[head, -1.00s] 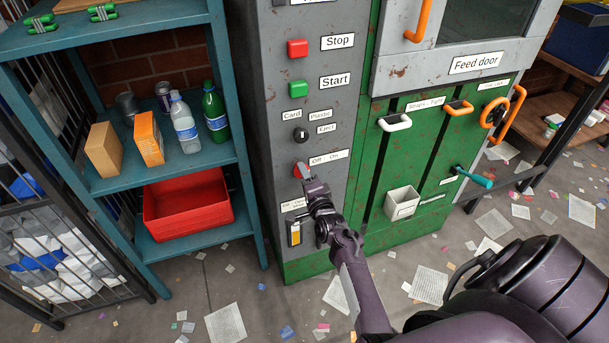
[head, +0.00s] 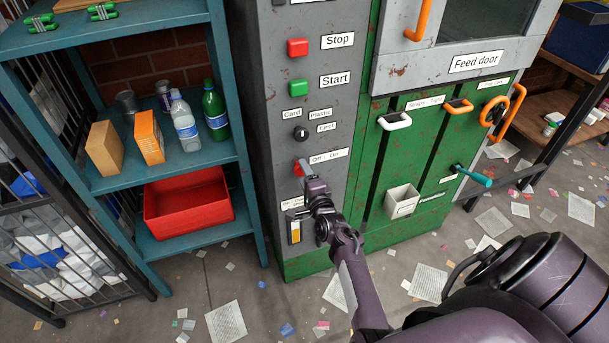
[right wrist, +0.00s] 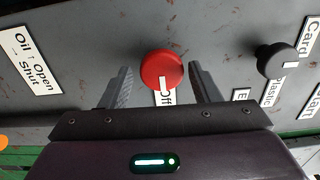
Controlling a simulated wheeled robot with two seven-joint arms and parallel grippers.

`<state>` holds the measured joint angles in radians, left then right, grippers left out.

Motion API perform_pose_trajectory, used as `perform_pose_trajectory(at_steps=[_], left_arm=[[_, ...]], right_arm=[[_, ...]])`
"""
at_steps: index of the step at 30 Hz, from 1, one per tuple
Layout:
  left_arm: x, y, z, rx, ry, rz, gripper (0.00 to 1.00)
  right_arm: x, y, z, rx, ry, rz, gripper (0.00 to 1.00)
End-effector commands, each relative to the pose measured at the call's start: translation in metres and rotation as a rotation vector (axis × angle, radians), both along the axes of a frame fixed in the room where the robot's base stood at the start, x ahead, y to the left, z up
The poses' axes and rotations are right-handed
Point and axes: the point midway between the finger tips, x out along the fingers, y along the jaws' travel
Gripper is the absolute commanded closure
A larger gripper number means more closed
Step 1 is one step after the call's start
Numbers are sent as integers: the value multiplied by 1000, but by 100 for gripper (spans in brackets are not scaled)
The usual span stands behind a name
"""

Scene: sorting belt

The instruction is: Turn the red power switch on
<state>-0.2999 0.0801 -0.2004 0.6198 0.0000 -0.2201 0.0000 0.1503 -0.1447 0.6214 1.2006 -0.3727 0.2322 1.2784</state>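The red power switch (head: 298,172) is a round red knob low on the grey panel, partly hidden by my right gripper in the head view. Its "Off / On" label (head: 329,157) is just above and to the right. In the right wrist view the knob (right wrist: 161,67) shows between the two fingers of my right gripper (right wrist: 160,82), with a visible gap on each side. The gripper is open. The knob's white mark points down in that view at the word "Off"; "On" is hidden. My left gripper is not in view.
A black Card/Plastic/Eject selector (head: 301,134) sits above the switch, with green Start (head: 298,88) and red Stop (head: 297,47) buttons higher up. An oil lever with a yellow part (head: 295,231) is below. A teal shelf (head: 246,190) stands left of the machine.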

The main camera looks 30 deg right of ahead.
Motion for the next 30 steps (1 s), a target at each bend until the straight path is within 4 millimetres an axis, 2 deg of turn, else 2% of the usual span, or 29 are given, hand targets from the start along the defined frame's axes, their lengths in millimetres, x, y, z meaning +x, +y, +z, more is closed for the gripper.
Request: perform_pose_trajectory(at_steps=[11, 14, 21, 25, 30], left_arm=[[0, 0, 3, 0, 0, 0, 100], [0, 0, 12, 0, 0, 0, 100], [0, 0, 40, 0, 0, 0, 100], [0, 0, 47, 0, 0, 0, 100], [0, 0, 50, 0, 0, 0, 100]], right_arm=[[-2, 0, 2, -2, -1, 0, 35], [-11, 2, 4, -2, 0, 0, 35], [-52, 12, 5, -1, 2, 0, 35], [-68, 16, 4, -2, 0, 0, 35], [-76, 18, 2, -1, -2, 0, 35]])
